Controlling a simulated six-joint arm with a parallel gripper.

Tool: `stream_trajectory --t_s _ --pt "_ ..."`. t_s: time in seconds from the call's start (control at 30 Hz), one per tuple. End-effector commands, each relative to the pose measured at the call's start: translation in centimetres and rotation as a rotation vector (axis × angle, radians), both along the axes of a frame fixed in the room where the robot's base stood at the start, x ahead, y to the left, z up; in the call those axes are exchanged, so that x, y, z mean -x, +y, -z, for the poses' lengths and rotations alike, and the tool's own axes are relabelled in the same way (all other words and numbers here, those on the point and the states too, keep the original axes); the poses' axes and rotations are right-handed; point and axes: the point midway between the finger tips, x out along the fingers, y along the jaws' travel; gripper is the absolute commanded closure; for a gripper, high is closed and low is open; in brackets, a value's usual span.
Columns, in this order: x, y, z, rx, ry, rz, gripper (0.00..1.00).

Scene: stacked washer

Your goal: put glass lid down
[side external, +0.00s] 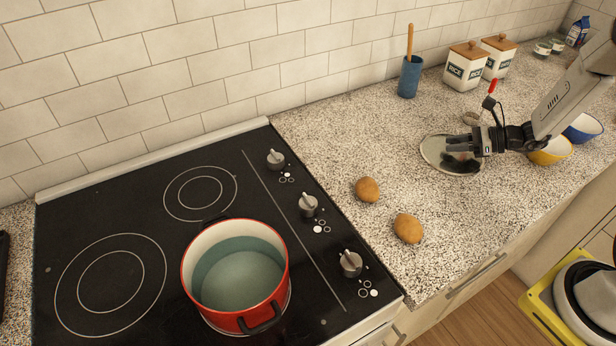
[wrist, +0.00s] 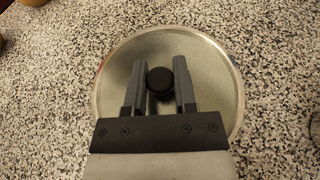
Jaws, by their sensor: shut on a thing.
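The glass lid (side external: 432,151) is a round clear disc with a metal rim and a black knob. In the side view it is at or just above the speckled counter, right of the stove; I cannot tell whether it touches. My gripper (side external: 464,146) is over it, coming from the right. In the wrist view the lid (wrist: 215,75) lies flat below my gripper (wrist: 160,82), whose two fingers are on either side of the black knob (wrist: 160,81). My gripper is shut on the knob. The lid's right part is hidden by my gripper in the side view.
A red pot (side external: 226,311) of water stands uncovered on the black stove (side external: 110,215). Two potatoes (side external: 367,190) (side external: 408,228) lie near the counter's left. A yellow bowl (side external: 551,152) and blue bowl (side external: 583,130) stand right. A blue utensil holder (side external: 410,77) and rice canisters (side external: 464,70) stand behind.

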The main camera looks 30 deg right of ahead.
Motion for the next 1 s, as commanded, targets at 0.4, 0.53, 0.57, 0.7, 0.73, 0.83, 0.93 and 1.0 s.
stream_trajectory --t_s 0.4,0.53,0.57,0.7,0.73,0.83,0.93,1.0 --pt "0.0 0.0 -1.2 0.001 -0.002 0.0 1.0" --pt "-0.1 0.0 -2.4 0.0 -0.003 0.0 1.0" --pt "-0.1 0.0 -2.7 0.001 -0.004 0.001 1.0" --pt "0.8 0.2 -4.2 0.0 -0.003 0.0 1.0" --pt "1.0 0.3 -4.5 0.0 -0.003 0.0 1.0" --pt "2.0 0.6 -5.7 0.001 -0.003 0.001 1.0" --pt "3.0 0.9 -7.0 0.001 -0.003 0.001 1.0" --pt "3.7 1.2 -7.8 0.001 -0.003 0.001 1.0"
